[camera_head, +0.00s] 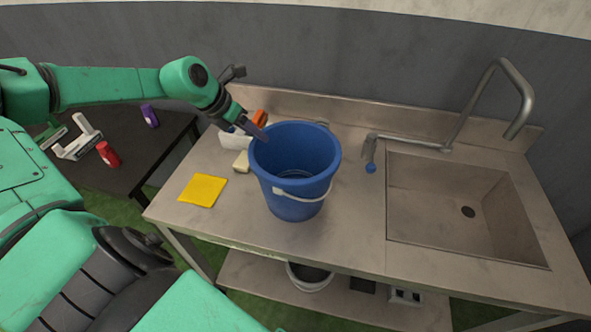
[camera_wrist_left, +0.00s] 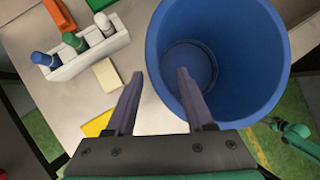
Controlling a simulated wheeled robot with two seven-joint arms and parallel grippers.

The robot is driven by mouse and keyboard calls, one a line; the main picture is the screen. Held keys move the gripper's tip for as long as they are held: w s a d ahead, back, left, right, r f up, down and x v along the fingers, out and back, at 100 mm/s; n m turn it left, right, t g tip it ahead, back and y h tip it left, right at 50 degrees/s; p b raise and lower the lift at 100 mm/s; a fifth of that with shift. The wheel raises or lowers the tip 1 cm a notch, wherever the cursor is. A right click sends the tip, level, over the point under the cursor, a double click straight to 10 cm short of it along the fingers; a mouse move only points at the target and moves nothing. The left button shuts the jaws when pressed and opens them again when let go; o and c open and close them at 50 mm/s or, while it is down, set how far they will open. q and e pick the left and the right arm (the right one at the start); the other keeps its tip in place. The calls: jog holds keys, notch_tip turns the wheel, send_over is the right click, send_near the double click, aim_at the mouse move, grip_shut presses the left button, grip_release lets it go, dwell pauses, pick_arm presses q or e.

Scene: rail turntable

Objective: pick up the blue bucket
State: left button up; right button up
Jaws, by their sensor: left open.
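The blue bucket (camera_head: 295,185) stands upright on the metal counter, left of the sink, with its white handle (camera_head: 303,190) hanging down the front side. My left gripper (camera_head: 259,132) is at the bucket's back left rim, pointing down. In the left wrist view the gripper (camera_wrist_left: 155,88) is open, with nothing held between its fingers. One finger is over the inside of the blue bucket (camera_wrist_left: 262,60) and the other is outside its wall, so the rim lies between them. I cannot tell whether either finger touches the wall.
A yellow cloth (camera_head: 203,190) lies left of the bucket. A white holder (camera_wrist_left: 88,52) with bottles and a pale sponge (camera_wrist_left: 107,75) are behind it. The faucet (camera_head: 455,125) and sink (camera_head: 440,235) are at the right. A dark side table (camera_head: 125,180) stands at the left.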

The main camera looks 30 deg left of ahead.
pick_arm(q)
jog(key=shift+w+a+f, duration=0.2)
jog(key=shift+w+f, duration=0.3)
jog(key=shift+f, duration=0.1)
jog(key=shift+w+a+f, duration=0.15)
jog(key=shift+w+f, duration=0.3)
jog(key=shift+f, duration=0.1)
jog(key=shift+p+x, duration=0.45)
jog(key=shift+x, duration=0.35)
jog(key=shift+w+d+f, duration=0.15)
jog(key=shift+d+f, duration=0.05)
jog(key=shift+f, duration=0.3)
jog(key=shift+w+d+f, duration=0.1)
jog(key=shift+d+f, duration=0.05)
jog(key=shift+f, duration=0.3)
jog(key=shift+w+d+f, duration=0.1)
jog(key=shift+w+f, duration=0.1)
jog(key=shift+f, duration=0.05)
jog(key=shift+w+f, duration=0.15)
jog(key=shift+w, duration=0.15)
jog(key=shift+s, duration=0.1)
jog(key=c, duration=0.8)
grip_shut()
pick_arm(e)
jog(key=shift+w+a+r, duration=0.25)
jog(key=shift+w+a, duration=0.15)
jog(key=shift+w, duration=0.05)
jog(key=shift+w+a+r, duration=0.2)
jog(key=shift+w+a, duration=0.15)
jog(key=shift+w, duration=0.1)
